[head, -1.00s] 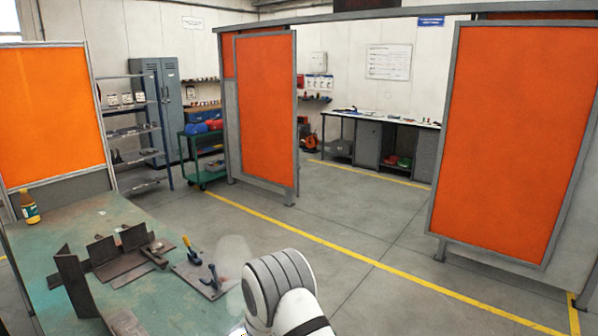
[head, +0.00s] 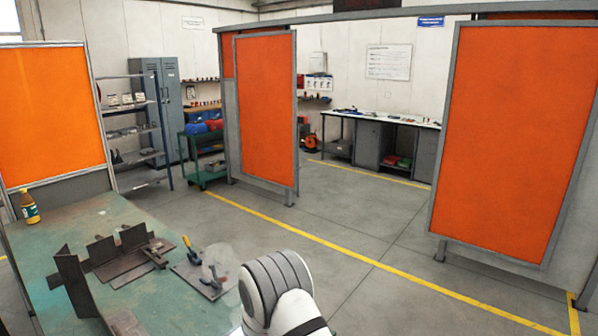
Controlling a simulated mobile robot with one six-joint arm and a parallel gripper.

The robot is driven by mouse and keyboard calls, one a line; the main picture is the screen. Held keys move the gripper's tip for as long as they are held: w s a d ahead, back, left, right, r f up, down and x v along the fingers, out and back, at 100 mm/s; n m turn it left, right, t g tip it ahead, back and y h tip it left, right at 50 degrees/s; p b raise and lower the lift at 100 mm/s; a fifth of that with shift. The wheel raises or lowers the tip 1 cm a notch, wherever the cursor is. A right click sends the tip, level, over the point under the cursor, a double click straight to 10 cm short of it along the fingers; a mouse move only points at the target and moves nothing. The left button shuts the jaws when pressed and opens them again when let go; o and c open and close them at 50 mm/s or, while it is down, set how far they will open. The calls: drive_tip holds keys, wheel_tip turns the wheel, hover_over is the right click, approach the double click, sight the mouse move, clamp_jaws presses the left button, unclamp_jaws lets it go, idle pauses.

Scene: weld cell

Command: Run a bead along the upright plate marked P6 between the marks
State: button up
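Several dark steel plates stand upright on the green table (head: 160,290). A tall plate (head: 75,287) stands nearest, at the left. Smaller upright plates (head: 101,251) and (head: 134,238) stand on flat steel behind it. I cannot read any mark, so I cannot tell which plate is P6. My arm rises at the bottom middle, right of the plates. My gripper is out of the picture, and any tool in it is hidden.
A bottle (head: 30,208) stands at the table's back left. Orange screens (head: 52,115), (head: 267,108) and (head: 516,135) stand around the cell. A green cart (head: 203,160) and a workbench (head: 385,118) are farther back.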

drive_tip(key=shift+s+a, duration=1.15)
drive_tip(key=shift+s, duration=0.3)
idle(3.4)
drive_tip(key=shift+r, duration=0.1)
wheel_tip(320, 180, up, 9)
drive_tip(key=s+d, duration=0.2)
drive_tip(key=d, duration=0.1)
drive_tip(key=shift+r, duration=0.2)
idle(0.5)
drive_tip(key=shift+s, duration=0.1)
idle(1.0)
